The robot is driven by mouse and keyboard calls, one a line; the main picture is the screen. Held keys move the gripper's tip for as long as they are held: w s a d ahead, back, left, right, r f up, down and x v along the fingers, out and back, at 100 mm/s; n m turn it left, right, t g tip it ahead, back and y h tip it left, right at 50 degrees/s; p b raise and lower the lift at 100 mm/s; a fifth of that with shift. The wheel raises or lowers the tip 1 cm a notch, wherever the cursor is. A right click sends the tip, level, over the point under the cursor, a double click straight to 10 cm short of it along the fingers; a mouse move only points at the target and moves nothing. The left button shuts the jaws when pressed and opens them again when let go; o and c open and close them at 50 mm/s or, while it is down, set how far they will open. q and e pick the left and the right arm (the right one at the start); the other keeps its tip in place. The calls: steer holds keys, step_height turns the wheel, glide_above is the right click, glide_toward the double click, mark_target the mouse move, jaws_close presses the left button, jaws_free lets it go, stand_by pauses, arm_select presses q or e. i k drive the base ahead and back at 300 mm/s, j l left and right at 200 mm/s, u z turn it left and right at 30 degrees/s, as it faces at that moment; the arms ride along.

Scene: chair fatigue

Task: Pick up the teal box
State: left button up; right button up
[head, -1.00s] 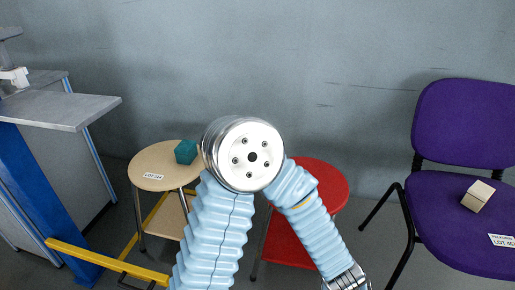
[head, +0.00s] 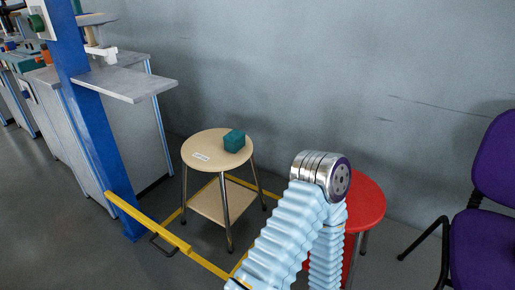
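The teal box (head: 234,141) is a small cube in the head view. It rests on the right part of the round beige top of a wooden stool (head: 212,145), near its back edge. Nothing touches the box except the stool top, and it is fully visible. One of my arms, with pale blue ribbed sleeves and a silver joint, rises from the bottom to the right of the stool, apart from the box. Neither gripper shows in the view.
A red stool (head: 366,203) stands right of the beige one, partly hidden by my arm. A purple chair (head: 482,240) is at the right edge. A blue post (head: 97,135) and yellow floor-level bars (head: 150,222) stand left and in front of the beige stool. A grey wall is behind.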

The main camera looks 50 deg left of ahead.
mark_target(234, 140)
steer(key=l+u, duration=0.2)
steer(key=u, duration=0.3)
steer(key=i+l+u, duration=0.1)
steer(key=u, duration=0.35)
steer(key=l+u, duration=0.3)
steer(key=u, duration=1)
steer(key=j+z, duration=0.1)
steer(key=z, duration=0.5)
steer(key=j+z, duration=0.35)
steer(key=k+j+z, duration=0.1)
steer(key=j+z, duration=0.3)
steer(key=k+j+z, duration=0.1)
steer(key=j+z, duration=0.25)
